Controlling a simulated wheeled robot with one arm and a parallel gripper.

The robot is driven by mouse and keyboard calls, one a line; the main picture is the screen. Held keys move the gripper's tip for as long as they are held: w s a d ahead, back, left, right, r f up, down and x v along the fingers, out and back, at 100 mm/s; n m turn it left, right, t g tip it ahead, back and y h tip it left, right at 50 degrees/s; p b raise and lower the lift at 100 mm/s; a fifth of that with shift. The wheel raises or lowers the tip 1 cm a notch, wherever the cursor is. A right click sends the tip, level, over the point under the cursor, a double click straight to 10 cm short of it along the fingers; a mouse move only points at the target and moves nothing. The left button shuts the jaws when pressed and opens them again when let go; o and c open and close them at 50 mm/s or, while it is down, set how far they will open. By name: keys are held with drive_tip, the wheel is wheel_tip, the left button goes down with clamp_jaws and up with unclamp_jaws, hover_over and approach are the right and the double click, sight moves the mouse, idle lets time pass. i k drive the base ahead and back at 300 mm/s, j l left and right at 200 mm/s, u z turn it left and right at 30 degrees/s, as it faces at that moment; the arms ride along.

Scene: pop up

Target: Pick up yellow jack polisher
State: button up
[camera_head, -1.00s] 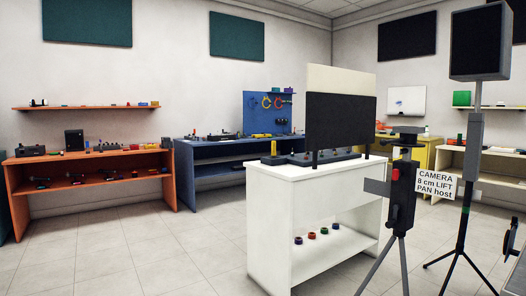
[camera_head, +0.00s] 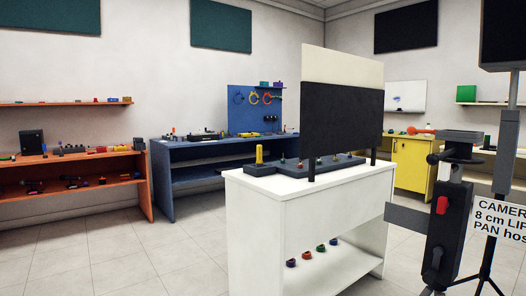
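A small upright yellow cylinder (camera_head: 259,154) stands at the left end of the white counter, at the dark base strip. It looks like the yellow jack polisher, but it is too small to make out details. The white counter (camera_head: 262,225) stands in the middle of the view, with a dark panel (camera_head: 342,120) raised above its top. My gripper is not in view.
A dark camera stand (camera_head: 445,235) with a red knob and a sign (camera_head: 503,219) stands close at right. An orange bench (camera_head: 142,190) and a blue bench (camera_head: 162,180) stand behind at left. The tiled floor (camera_head: 110,255) at front left is clear.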

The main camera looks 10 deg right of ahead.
sight(259, 162)
drive_tip(key=i+j+u, duration=0.1)
drive_tip(key=u, duration=0.35)
drive_tip(key=i+u, duration=0.2)
drive_tip(key=u, duration=0.2)
drive_tip(key=i, duration=4.15)
drive_tip(key=i+z, duration=0.15)
drive_tip(key=z, duration=0.25)
drive_tip(key=i+j+z, duration=0.1)
drive_tip(key=z, duration=0.3)
drive_tip(key=i+j+z, duration=0.15)
drive_tip(key=z, duration=0.25)
drive_tip(key=i+j+z, duration=0.15)
drive_tip(key=z, duration=2.5)
